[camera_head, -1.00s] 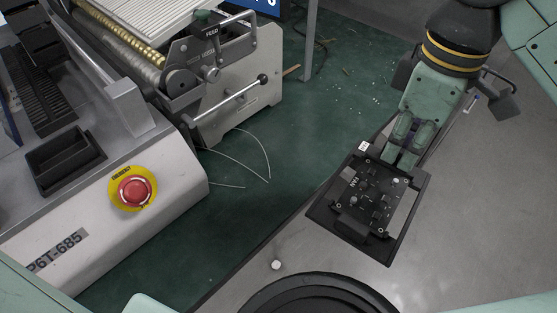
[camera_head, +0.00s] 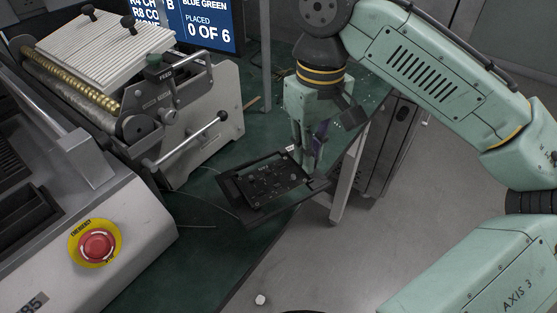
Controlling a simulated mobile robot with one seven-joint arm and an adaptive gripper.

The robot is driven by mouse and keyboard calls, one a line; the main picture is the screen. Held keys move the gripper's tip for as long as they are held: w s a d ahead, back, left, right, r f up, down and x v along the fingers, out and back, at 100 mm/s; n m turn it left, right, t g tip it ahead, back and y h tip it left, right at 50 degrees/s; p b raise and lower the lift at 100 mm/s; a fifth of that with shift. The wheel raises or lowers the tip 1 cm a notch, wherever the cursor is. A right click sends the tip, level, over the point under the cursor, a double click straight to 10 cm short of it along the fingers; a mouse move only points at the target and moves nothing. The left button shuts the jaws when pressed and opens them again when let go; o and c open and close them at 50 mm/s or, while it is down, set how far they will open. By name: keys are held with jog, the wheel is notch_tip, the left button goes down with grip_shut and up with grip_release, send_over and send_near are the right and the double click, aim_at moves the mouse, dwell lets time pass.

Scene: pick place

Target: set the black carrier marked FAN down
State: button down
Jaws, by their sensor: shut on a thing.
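The black carrier marked FAN (camera_head: 248,211) is a flat, dark rectangular frame with a dark circuit board on it. It hangs near the middle of the head view, over the edge of the green table, and looks slightly tilted. My gripper (camera_head: 308,160) points down and is shut on the carrier's right edge. The fingertips partly hide that edge. I cannot tell the exact height of the carrier above the green surface.
The green table (camera_head: 196,193) has a clear strip left of the carrier. A roller machine with a lever (camera_head: 196,139) stands behind left. A grey console with a red emergency button (camera_head: 96,246) is at front left. A screen (camera_head: 204,22) stands at the back.

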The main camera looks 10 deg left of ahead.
aim_at(281, 155)
jog(key=a, duration=0.2)
jog(key=w+a, duration=0.2)
jog(key=a, duration=0.1)
jog(key=shift+w+a+r+p, duration=0.1)
jog(key=shift+a+p, duration=0.2)
jog(key=shift+p, duration=0.05)
notch_tip(281, 155, down, 7)
jog(key=shift+r, duration=0.2)
jog(key=shift+w+a+f, duration=0.1)
jog(key=shift+a+f, duration=0.1)
jog(key=shift+f, duration=0.05)
jog(key=shift+f, duration=0.15)
jog(key=c, duration=1.7)
grip_release()
jog(key=shift+o, duration=0.2)
notch_tip(281, 155, up, 12)
jog(key=shift+r+p, duration=0.15)
jog(key=shift+p, duration=0.15)
